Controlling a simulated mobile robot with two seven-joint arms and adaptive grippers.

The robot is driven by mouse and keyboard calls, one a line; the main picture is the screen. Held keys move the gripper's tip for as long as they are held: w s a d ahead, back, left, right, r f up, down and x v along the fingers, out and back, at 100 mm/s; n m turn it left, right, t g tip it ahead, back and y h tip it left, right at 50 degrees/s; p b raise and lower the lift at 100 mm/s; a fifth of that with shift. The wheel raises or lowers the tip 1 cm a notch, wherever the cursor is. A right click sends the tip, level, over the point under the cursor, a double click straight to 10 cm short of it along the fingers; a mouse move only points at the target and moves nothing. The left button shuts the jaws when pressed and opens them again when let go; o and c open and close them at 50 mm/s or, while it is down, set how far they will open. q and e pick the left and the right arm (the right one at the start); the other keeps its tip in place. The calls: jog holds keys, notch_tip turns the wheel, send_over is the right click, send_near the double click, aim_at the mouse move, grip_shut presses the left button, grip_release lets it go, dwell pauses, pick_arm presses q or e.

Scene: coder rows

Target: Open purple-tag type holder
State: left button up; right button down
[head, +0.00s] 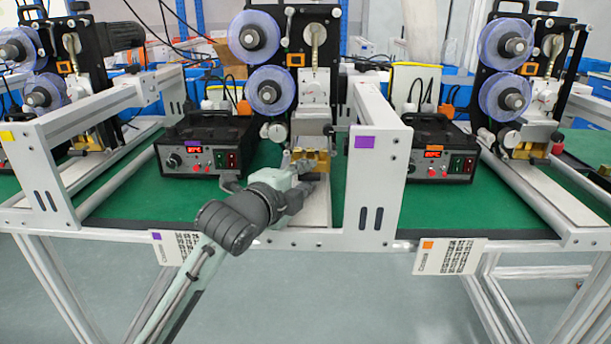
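The purple tag (365,142) is on the white upright of the middle coder. That coder's brass type holder (322,157) sits low under the print head, above a light plate. My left arm reaches in from the bottom, and its gripper (303,164) is at the front left of the brass holder, overlapping it in the picture. The fingers are small and partly merge with the holder, so I cannot tell whether they touch it or how far apart they are. My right gripper is not in view.
A black control box (207,148) stands left of the middle coder, and another box (438,150) stands right of it. Neighbouring coders stand at the far left and right. White uprights flank the middle coder. Green mat (130,195) is bare at the front left.

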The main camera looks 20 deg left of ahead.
pick_arm(q)
jog(key=shift+s, duration=0.2)
jog(key=v, duration=0.7)
jog(key=shift+s, duration=0.1)
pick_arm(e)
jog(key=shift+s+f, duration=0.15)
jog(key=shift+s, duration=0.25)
